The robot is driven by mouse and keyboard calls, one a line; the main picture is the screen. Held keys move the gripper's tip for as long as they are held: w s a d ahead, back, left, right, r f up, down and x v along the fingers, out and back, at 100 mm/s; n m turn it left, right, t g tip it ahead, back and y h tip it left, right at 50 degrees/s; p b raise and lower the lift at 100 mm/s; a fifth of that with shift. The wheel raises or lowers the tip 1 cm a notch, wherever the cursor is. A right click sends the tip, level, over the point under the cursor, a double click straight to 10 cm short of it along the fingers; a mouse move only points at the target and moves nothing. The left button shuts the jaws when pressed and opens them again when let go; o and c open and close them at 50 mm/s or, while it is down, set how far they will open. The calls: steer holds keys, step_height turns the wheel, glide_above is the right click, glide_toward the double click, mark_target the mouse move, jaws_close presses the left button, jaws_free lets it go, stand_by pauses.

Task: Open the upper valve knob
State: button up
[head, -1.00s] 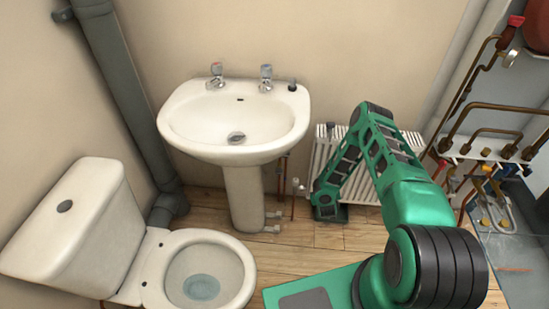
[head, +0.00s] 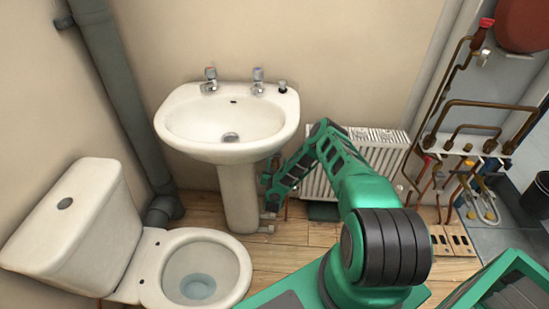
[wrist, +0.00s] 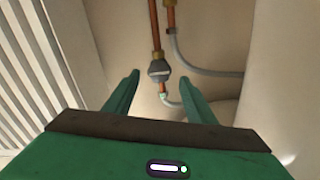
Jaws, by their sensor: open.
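I cannot tell for sure which part is the knob. My gripper (head: 267,186) is beside the pedestal, under the basin's right side. In the wrist view my gripper (wrist: 160,76) is open and empty. A grey fitting on a copper pipe (wrist: 158,69) shows between its fingertips, apparently beyond them. A second copper pipe with a grey hose (wrist: 180,52) is to its right.
The white pedestal (head: 238,198) is close to the left of my gripper. A white radiator (head: 365,158) is to the right on the wall and shows at left in the wrist view (wrist: 35,60). A toilet (head: 195,270) stands front left. Copper pipework (head: 475,130) is far right.

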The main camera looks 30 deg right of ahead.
mark_target(278, 156)
steer(key=shift+x, duration=2.65)
steer(key=shift+c, duration=0.4)
